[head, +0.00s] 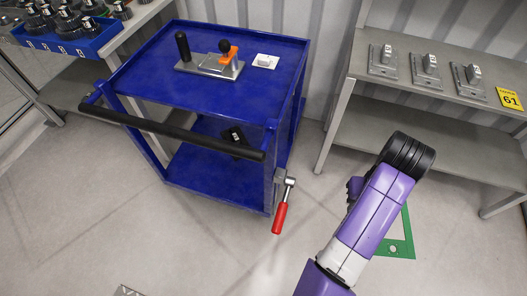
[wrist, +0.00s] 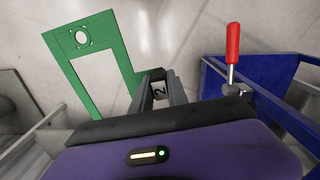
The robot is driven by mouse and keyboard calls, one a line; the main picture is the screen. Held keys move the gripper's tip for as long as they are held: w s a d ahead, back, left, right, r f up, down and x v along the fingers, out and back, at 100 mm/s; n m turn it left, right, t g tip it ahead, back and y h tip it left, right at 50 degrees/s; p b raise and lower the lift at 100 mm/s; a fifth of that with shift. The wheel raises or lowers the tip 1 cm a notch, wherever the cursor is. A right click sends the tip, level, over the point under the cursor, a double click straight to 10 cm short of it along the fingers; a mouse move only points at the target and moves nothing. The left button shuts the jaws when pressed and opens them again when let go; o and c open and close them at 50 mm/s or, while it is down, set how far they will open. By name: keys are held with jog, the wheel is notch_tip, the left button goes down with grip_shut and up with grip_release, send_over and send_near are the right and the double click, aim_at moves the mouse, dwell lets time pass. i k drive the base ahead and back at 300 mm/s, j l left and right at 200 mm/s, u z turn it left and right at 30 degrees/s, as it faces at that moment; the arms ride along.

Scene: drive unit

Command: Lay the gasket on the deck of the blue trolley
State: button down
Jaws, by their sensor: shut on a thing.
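The fingers are hidden in the head view. The blue trolley (head: 215,85) stands left of my arm, with a blue upper deck and a lower shelf. It also shows at the right of the wrist view (wrist: 275,70).
A grey bench (head: 450,85) stands right.

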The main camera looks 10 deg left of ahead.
aim_at(222, 173)
jog(key=u, duration=2.15)
jog(key=i+u, duration=0.15)
jog(key=u, duration=0.65)
jog(key=i+u, duration=0.1)
jog(key=u, duration=0.35)
jog(key=i+l, duration=1.3)
jog(key=i+j+z, duration=0.1)
jog(key=i+z, duration=0.3)
jog(key=i+j+z, duration=0.35)
jog(key=i, duration=0.25)
jog(key=l+z, duration=0.1)
jog(key=z, duration=1.85)
